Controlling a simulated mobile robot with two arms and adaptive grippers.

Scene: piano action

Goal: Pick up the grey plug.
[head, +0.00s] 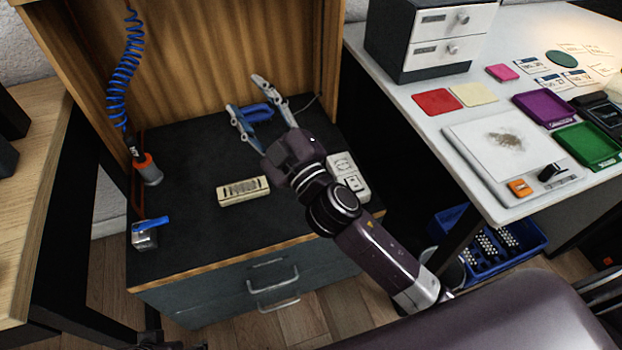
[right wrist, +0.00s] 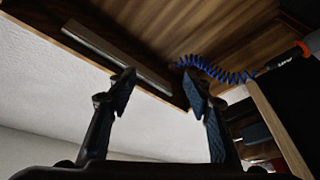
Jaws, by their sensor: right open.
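I cannot pick out a grey plug for certain in either view. Dark parts at the bottom edge may be my left gripper (head: 172,342), mostly cut off.
A beige slotted block (head: 243,190) lies mid-bench. An orange-collared tool (head: 148,170) on a blue coiled hose (head: 124,70) and a blue-levered metal part (head: 146,233) stand at left. A white table (head: 415,120) is at right. The bench front is clear.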

